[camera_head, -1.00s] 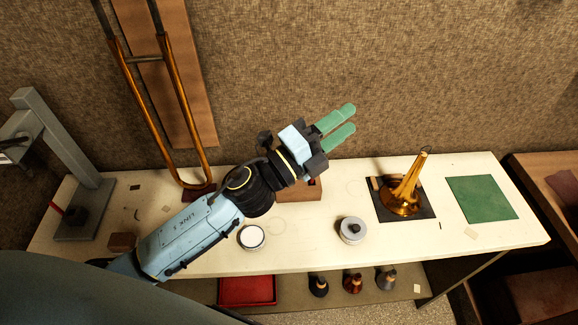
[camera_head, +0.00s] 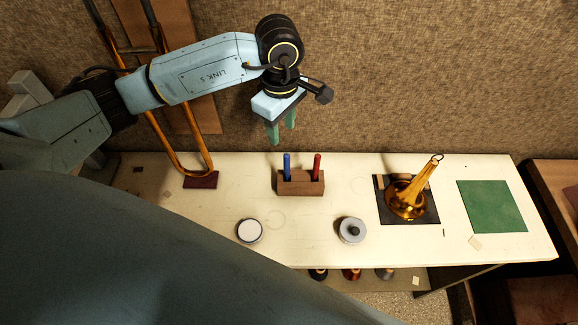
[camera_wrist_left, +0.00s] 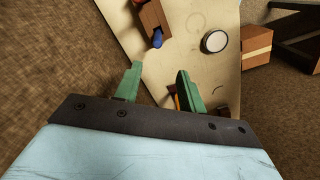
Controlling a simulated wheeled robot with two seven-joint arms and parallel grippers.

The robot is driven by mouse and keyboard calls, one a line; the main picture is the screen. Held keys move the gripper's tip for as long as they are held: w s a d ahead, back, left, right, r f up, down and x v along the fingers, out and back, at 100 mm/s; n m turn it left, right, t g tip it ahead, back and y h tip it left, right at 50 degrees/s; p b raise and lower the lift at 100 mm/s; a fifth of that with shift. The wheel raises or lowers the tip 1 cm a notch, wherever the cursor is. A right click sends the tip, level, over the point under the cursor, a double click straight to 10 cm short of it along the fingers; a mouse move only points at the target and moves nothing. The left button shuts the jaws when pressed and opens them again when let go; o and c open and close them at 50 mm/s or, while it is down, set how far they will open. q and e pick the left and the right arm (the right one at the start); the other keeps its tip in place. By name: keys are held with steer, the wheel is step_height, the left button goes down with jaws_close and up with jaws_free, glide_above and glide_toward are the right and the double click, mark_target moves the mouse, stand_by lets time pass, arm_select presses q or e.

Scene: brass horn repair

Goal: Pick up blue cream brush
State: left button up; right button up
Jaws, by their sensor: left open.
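The blue cream brush (camera_head: 287,166) stands upright in a wooden block holder (camera_head: 300,184) at the back of the table. A red-handled brush (camera_head: 316,167) stands in the same block, to its right. My left gripper (camera_head: 281,132) points down, above and a little behind the blue brush, with its green fingers apart and empty. In the left wrist view the blue brush (camera_wrist_left: 157,39) sticks out of the block (camera_wrist_left: 153,15) beyond the fingertips of my left gripper (camera_wrist_left: 158,74), not between them. My right gripper does not show.
A brass horn bell (camera_head: 408,196) stands on a dark mat to the right, near a green mat (camera_head: 491,206). A white-topped round tin (camera_head: 250,231) and a lidded grey jar (camera_head: 351,230) stand in front of the block. A long brass slide (camera_head: 178,150) leans at the left.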

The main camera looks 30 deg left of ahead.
mark_target(287, 155)
arm_select(q)
steer(key=f+b, duration=0.1)
steer(key=f, duration=0.3)
steer(key=f+b, duration=0.2)
steer(key=f, duration=0.2)
steer(key=d+f+b, duration=0.1)
steer(key=f, duration=0.4)
steer(key=shift+w, duration=0.25)
steer(key=shift+a, duration=0.1)
steer(key=shift+c, duration=0.4)
jaws_close()
